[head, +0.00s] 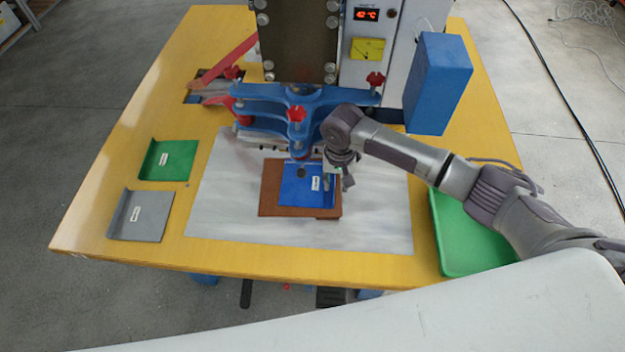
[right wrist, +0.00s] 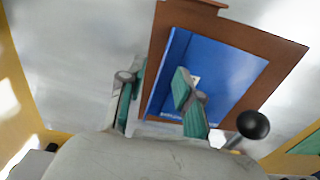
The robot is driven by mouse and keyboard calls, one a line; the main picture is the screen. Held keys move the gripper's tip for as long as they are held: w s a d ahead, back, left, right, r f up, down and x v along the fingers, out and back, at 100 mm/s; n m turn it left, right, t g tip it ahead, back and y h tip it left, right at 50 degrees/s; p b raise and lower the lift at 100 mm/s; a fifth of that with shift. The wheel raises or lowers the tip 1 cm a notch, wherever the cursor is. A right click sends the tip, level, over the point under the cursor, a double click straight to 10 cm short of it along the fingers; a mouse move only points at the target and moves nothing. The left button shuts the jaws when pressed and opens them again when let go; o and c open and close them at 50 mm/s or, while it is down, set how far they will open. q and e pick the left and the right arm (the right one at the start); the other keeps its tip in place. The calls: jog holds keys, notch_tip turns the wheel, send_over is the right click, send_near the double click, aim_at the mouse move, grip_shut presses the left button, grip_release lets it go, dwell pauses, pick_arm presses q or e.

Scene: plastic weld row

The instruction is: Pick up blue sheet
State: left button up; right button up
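The blue sheet (head: 300,190) lies on a brown board (head: 268,203) under the front of the press and bears a white label. In the right wrist view the blue sheet (right wrist: 222,75) has a raised strip along its left side. My right gripper (head: 340,172) is at the sheet's right side in the head view. In the right wrist view, my right gripper (right wrist: 157,95) has its fingers apart, one over the sheet and one beyond its left edge. I cannot tell whether either touches it. My left gripper is not in view.
The press with blue clamp arms (head: 300,100) stands close behind the sheet. A green sheet (head: 168,160) and a grey sheet (head: 141,215) lie at the left. A green tray (head: 462,240) is at the right, under my right arm. A black knob (right wrist: 253,125) is near the gripper.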

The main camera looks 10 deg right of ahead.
aim_at(334, 190)
notch_tip(334, 190, down, 3)
jog(key=shift+w+a+r, duration=0.1)
jog(key=shift+r, duration=0.1)
jog(key=shift+f, duration=0.25)
jog(key=shift+c, duration=0.5)
jog(key=c, duration=0.5)
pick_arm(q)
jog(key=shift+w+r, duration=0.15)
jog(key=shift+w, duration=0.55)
pick_arm(e)
grip_shut()
